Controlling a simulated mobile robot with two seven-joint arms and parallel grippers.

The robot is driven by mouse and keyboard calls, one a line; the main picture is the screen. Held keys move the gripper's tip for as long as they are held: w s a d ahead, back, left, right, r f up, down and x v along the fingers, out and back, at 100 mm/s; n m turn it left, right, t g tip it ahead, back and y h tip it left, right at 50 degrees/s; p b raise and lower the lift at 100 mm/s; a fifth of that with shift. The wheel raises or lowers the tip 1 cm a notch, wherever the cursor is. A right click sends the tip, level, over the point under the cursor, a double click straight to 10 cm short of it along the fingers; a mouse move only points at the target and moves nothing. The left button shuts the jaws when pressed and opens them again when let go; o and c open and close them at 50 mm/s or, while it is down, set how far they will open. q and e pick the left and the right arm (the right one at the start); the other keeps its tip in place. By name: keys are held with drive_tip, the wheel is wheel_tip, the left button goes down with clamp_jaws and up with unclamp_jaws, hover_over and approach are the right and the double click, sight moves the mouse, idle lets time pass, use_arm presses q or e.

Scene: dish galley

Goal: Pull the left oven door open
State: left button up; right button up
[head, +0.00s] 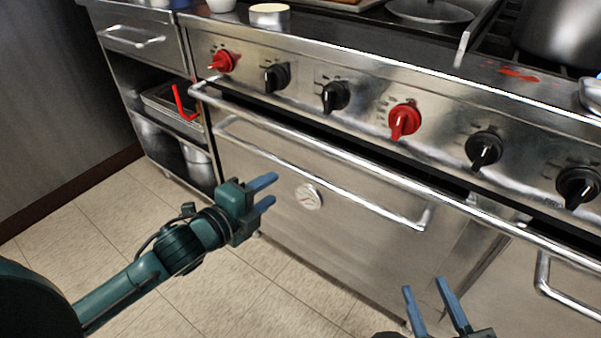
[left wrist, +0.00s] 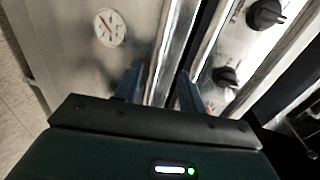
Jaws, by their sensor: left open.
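The left oven door (head: 255,165) is a stainless panel with a round dial (head: 308,196); it looks shut. Its bar handle (head: 330,182) runs along the upper part of the door. My left gripper (head: 270,189) is open and empty in front of the door, with its fingers pointing toward it, below the handle in the head view. In the left wrist view, a bright metal strip lies beyond the gap between the open fingers (left wrist: 158,85); I cannot tell how far off it is. My right gripper (head: 424,287) is open and empty at the bottom right.
A long front rail (head: 345,152) crosses above the handle. Red and black knobs (head: 336,96) line the panel. A second door handle (head: 560,290) is at right. An open shelf unit (head: 160,100) stands left. The tiled floor (head: 110,215) is clear.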

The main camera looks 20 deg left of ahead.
sight(295, 173)
use_arm(q)
drive_tip(key=b+x, duration=0.2)
drive_tip(key=x, duration=0.9)
drive_tip(key=shift+b, duration=0.4)
clamp_jaws()
